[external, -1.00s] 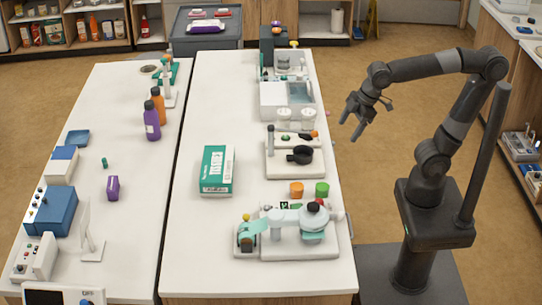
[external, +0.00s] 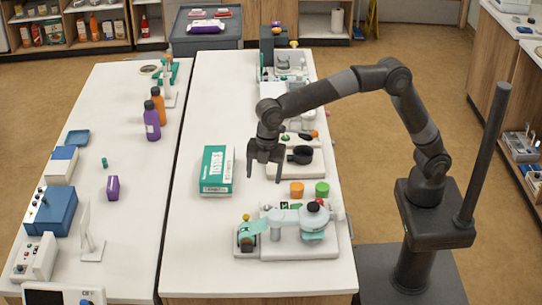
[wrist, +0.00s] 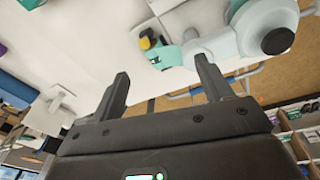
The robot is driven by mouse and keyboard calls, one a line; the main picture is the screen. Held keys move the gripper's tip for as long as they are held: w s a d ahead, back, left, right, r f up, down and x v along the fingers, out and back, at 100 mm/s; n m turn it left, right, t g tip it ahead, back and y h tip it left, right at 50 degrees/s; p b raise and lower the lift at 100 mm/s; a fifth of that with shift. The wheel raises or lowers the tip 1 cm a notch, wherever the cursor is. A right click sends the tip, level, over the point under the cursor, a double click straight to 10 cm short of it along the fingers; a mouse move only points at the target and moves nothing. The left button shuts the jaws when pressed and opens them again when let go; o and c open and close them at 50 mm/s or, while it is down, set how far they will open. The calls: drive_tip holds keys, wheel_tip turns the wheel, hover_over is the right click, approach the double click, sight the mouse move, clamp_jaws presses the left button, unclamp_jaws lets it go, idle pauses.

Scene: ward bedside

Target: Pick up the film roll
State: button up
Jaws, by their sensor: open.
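No thing is plainly recognisable as the film roll. Small round pieces in the external view include an orange one (external: 296,189) and a green one (external: 322,189) side by side on the right table, and a small green one (external: 104,162) on the left table. I cannot tell whether any is the film roll. My gripper (external: 264,179) is open and points down above the right table, between the green-and-white box (external: 217,170) and the orange piece. Its fingers also show in the wrist view (wrist: 160,66), apart with nothing between them.
A white and mint device (external: 298,222) stands at the near end of the right table and shows in the wrist view (wrist: 238,42). The table's left strip (external: 195,240) is clear.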

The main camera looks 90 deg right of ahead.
sight(246, 229)
drive_tip(key=w+a+f+n, duration=0.1)
drive_tip(key=w+a+f, duration=0.1)
drive_tip(key=f, duration=0.2)
drive_tip(key=w+a+f+n, duration=0.1)
drive_tip(key=f, duration=0.3)
drive_tip(key=w+a+f+n+g, duration=0.1)
drive_tip(key=w+a+f, duration=0.1)
drive_tip(key=f, duration=0.2)
drive_tip(key=shift+w+a+f, duration=0.3)
drive_tip(key=shift+f, duration=0.05)
drive_tip(key=shift+w+a+f, duration=0.1)
drive_tip(key=shift+a+f, duration=0.15)
drive_tip(key=shift+f, duration=0.6)
drive_tip(key=shift+a+f, duration=0.3)
drive_tip(key=shift+f, duration=0.5)
drive_tip(key=shift+w+a+f, duration=0.1)
drive_tip(key=shift+a+f, duration=0.15)
drive_tip(key=shift+f, duration=0.6)
drive_tip(key=c, duration=1.1)
drive_tip(key=shift+c, duration=0.2)
